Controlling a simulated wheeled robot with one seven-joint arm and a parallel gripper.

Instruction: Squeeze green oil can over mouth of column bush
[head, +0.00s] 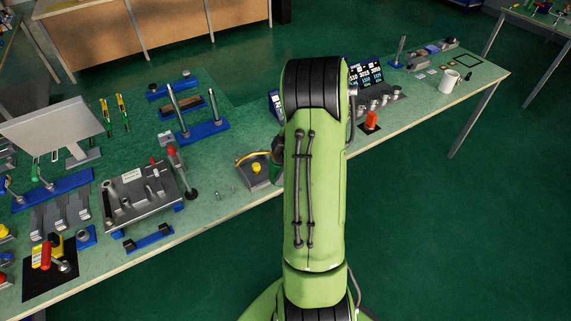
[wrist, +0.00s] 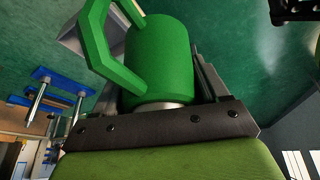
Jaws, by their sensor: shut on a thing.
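The green oil can (wrist: 160,55), with an angular green handle (wrist: 97,40), fills the middle of the wrist view. My gripper (wrist: 150,82) is shut on it, with dark fingers on either side of its body. The can looks tilted in this view; its spout is hidden. In the head view my arm hides the gripper and most of the can. A grey die plate (head: 146,205) with upright round bushes and pins lies on the bench left of my arm. I cannot tell which of these is the column bush, or whether the can is above it.
A blue base (head: 203,131) with two steel posts stands behind the plate. A red-handled lever (head: 180,165) rises beside the plate. A white mug (head: 449,80) stands at the right. Green bench surface (head: 222,155) is partly clear.

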